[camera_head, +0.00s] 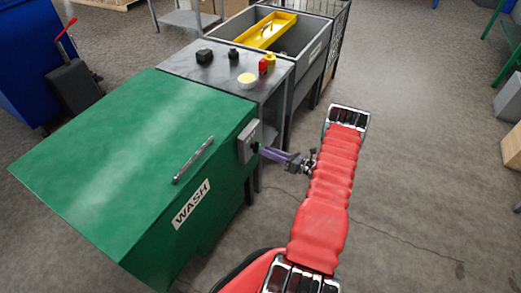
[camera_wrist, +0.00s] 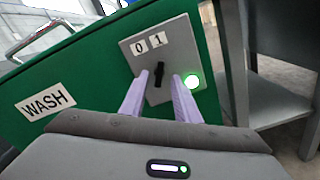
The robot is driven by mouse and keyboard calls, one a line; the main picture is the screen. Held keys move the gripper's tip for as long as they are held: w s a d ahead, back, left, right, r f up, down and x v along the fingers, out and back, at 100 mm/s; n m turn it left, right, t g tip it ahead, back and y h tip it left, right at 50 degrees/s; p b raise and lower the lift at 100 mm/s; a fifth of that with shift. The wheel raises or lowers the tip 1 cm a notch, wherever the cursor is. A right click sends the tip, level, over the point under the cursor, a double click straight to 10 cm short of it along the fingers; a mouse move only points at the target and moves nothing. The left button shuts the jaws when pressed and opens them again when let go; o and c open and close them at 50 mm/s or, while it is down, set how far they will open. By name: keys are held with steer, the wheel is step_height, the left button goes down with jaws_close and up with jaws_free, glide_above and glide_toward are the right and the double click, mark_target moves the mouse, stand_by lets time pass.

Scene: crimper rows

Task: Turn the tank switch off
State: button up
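The tank is a green box (camera_head: 130,160) with a WASH label (camera_head: 191,204), which also shows in the wrist view (camera_wrist: 45,101). On its right side is a grey switch plate (camera_head: 245,143), marked 0 and 1 in the wrist view (camera_wrist: 178,38). Its black knob (camera_wrist: 158,80) stands nearly upright in the picture, its upper end toward the 1. A green lamp (camera_wrist: 192,81) beside it is lit. My gripper (camera_wrist: 159,76) is open, its purple fingers on either side of the knob. I see gaps at both sides; whether the tips reach past the knob is unclear.
A grey metal table (camera_head: 215,68) with small black, red and yellow parts adjoins the tank. A sink with a yellow tray (camera_head: 266,30) stands behind it. A metal handle (camera_head: 193,160) is on the tank's lid.

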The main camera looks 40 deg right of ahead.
mark_target(256, 147)
steer(key=shift+x, duration=2)
jaws_close()
